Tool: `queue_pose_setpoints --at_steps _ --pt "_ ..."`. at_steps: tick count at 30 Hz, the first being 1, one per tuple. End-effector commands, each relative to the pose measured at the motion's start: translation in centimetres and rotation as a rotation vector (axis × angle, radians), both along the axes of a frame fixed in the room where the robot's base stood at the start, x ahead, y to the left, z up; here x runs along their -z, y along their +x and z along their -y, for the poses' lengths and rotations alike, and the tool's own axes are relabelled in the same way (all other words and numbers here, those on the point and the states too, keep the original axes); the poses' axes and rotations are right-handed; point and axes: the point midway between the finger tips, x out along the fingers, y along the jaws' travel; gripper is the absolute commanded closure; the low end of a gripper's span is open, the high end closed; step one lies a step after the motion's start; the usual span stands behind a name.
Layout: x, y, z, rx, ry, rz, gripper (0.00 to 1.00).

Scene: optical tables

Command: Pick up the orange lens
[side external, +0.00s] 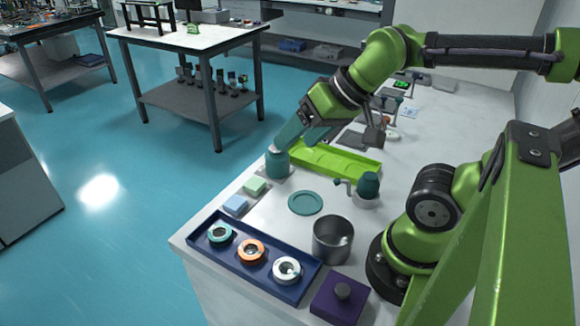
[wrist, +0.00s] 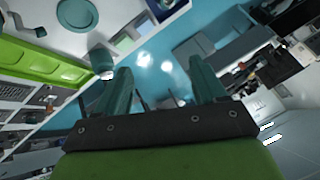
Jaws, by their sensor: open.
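The orange lens (side external: 251,251) is an orange ring with a pale centre. It lies in the dark blue tray (side external: 215,253) at the front corner of the table. It is the middle one of three, between a teal-ringed lens (side external: 219,234) and a white-ringed lens (side external: 287,270). My gripper (side external: 294,144) is open and empty, well behind and above the tray, near a teal container (side external: 277,164). In the wrist view its two teal fingers (wrist: 158,68) stand apart with nothing between them. I cannot make out the orange lens in the wrist view.
A metal cup (side external: 332,240), a purple block with a knob (side external: 340,300) and a teal disc (side external: 305,202) stand near the tray. Green (side external: 256,187) and blue (side external: 236,205) blocks lie by the table edge. A lime-green tray (side external: 335,160) is farther back.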

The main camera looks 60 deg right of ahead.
Motion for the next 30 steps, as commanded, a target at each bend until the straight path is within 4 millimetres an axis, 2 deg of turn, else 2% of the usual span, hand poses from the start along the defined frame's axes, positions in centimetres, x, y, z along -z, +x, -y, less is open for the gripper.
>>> queue_pose_setpoints --at_steps 4,8,14,21,24,26,30 --pt "0.2 0.0 -0.3 -0.015 0.0 -0.009 0.3" --pt "1.4 0.7 -1.7 -0.072 -0.007 -0.076 0.3" --pt "4.0 3.1 -5.3 -0.162 -0.049 -0.305 0.3" --pt "7.0 5.6 -9.1 -0.095 -0.135 -0.557 0.3" --pt "7.4 6.4 -9.7 -0.02 -0.16 -0.612 0.3" --pt "6.9 6.7 -9.5 0.043 -0.159 -0.623 0.3" --pt "7.7 6.4 -9.2 0.095 -0.149 -0.641 0.3"
